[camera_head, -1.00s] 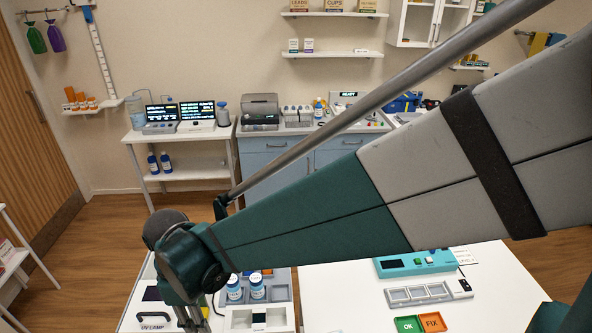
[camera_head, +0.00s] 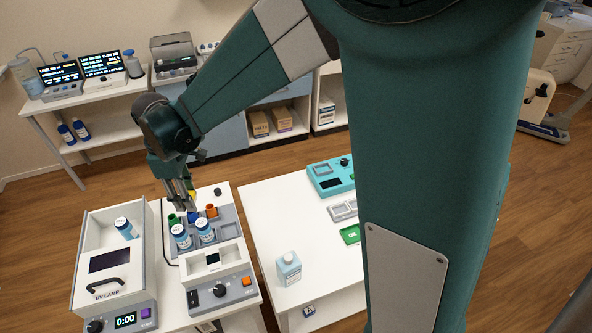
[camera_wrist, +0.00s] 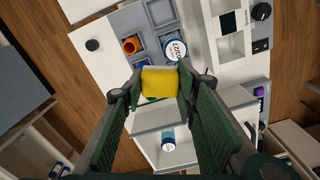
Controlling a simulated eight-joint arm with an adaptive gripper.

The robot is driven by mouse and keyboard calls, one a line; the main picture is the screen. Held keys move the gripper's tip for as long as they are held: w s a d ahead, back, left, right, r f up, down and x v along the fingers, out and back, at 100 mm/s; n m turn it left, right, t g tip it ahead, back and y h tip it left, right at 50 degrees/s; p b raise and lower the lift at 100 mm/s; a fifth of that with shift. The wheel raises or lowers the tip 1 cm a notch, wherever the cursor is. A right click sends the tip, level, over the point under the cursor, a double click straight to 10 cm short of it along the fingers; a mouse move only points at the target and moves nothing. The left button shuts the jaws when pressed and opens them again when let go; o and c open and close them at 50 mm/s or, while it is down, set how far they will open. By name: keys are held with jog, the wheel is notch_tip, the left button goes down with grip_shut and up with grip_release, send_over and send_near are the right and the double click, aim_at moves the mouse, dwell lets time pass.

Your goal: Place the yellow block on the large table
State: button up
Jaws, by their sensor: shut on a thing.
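My gripper (camera_head: 184,200) points down above the left white table. In the wrist view, my gripper (camera_wrist: 158,84) is shut on the yellow block (camera_wrist: 160,82), which sits between its fingertips. In the head view only a small bit of the yellow block (camera_head: 192,194) shows behind the fingers. The block appears held above the grey rack (camera_head: 227,215). The large table (camera_head: 262,212) is white and stands to the right of the gripper, across a narrow gap. My arm hides its right part.
The rack holds white-capped bottles (camera_head: 181,236) and an orange cup (camera_head: 211,212). A UV lamp box (camera_head: 108,262) stands left of it.

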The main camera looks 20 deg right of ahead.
jog(key=w+d+m, duration=0.2)
jog(key=w+d, duration=0.5)
jog(key=d, duration=0.6)
jog(key=w+d+m+b, duration=0.1)
jog(key=w+d+m, duration=0.1)
jog(key=w+d, duration=0.85)
jog(key=w+d+m, duration=0.2)
jog(key=w+d, duration=0.3)
jog(key=d, duration=1)
jog(key=w+d+m, duration=0.1)
jog(key=d+m, duration=0.2)
jog(key=d, duration=2.3)
jog(key=s+d+f+m+b, duration=0.15)
jog(key=s+d, duration=0.55)
jog(key=d, duration=1.1)
jog(key=s+d+m, duration=0.3)
jog(key=s+d, duration=0.3)
jog(key=d, duration=1.3)
notch_tip(320, 180, down, 12)
jog(key=shift+s+f, duration=0.2)
jog(key=shift+s, duration=0.15)
jog(key=shift+f, duration=3.15)
